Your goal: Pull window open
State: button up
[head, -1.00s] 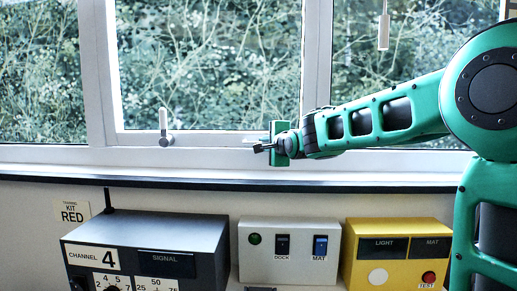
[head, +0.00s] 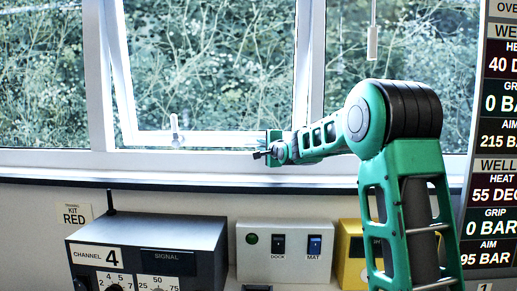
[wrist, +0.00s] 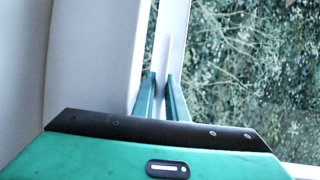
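The window sash (head: 205,138) has a white frame and stands ajar in the head view. Its lower part is swung outward, leaving a gap above the fixed white frame (head: 210,160). A small white handle (head: 174,128) stands upright on the sash's bottom rail. My gripper (head: 260,154) is at the sash's lower right corner, well to the right of the handle, with its fingers pointing left. In the wrist view the two green fingers (wrist: 160,95) are a narrow gap apart with nothing seen between them. Contact with the sash cannot be told.
A dark sill edge (head: 190,187) runs below the window. Under it are a grey channel box (head: 205,240), a white switch box (head: 285,235) and a yellow box (head: 349,240). A pull cord (head: 372,40) hangs right of the sash. A display panel (head: 490,150) is at the far right.

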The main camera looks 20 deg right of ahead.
jog(key=o, duration=0.4)
jog(key=shift+d+r, duration=0.2)
jog(key=shift+d, duration=0.3)
jog(key=shift+s, duration=0.6)
jog(key=s, duration=0.3)
jog(key=s+a, duration=0.1)
jog(key=s, duration=0.5)
jog(key=shift+s+a+f, duration=0.25)
jog(key=shift+a, duration=0.15)
